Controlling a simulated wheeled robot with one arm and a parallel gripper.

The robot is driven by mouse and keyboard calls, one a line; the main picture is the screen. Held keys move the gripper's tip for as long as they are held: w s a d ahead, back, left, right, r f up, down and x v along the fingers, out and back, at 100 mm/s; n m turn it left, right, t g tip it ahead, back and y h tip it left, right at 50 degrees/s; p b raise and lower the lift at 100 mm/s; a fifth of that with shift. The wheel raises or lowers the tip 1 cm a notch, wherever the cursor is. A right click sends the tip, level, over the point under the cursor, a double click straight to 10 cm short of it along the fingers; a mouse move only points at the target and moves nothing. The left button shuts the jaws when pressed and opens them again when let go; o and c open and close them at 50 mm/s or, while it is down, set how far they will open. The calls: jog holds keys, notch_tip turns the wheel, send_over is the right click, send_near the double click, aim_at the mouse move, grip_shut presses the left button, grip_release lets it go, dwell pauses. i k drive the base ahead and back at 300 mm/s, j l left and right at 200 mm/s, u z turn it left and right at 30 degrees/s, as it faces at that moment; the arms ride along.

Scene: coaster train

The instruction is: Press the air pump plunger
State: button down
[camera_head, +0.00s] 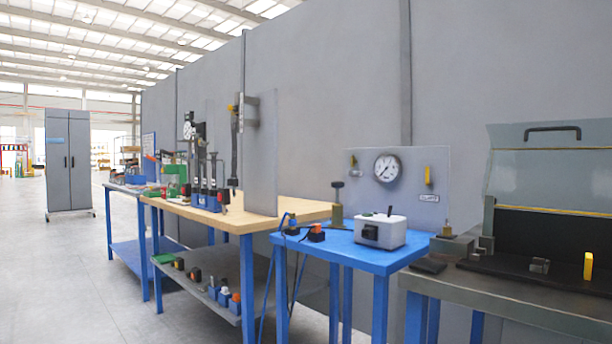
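A small upright olive-brass cylinder (337,215) stands at the back left of the blue table (340,243). A thin rod with a dark flat knob (337,185) rises from its top; it looks like the air pump and its plunger, with the knob raised above the body. Behind it is a grey panel with a round white dial gauge (387,168) and yellow-handled parts on both sides. A white box (380,232) with a dark front block sits to the right of the cylinder. My gripper is not in view.
A wooden-topped bench (240,214) with tools and a lower shelf stands left of the blue table. A dark bench with an open-lidded case (555,170) is at the right. A grey cabinet (69,162) stands far left. The floor (90,290) at the front left is clear.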

aim_at(337, 185)
jog(key=i+j+u, duration=0.2)
jog(key=i+j, duration=0.15)
jog(key=i+j+u, duration=0.25)
jog(key=i, duration=0.2)
jog(key=i+j+u, duration=0.2)
jog(key=i, duration=0.2)
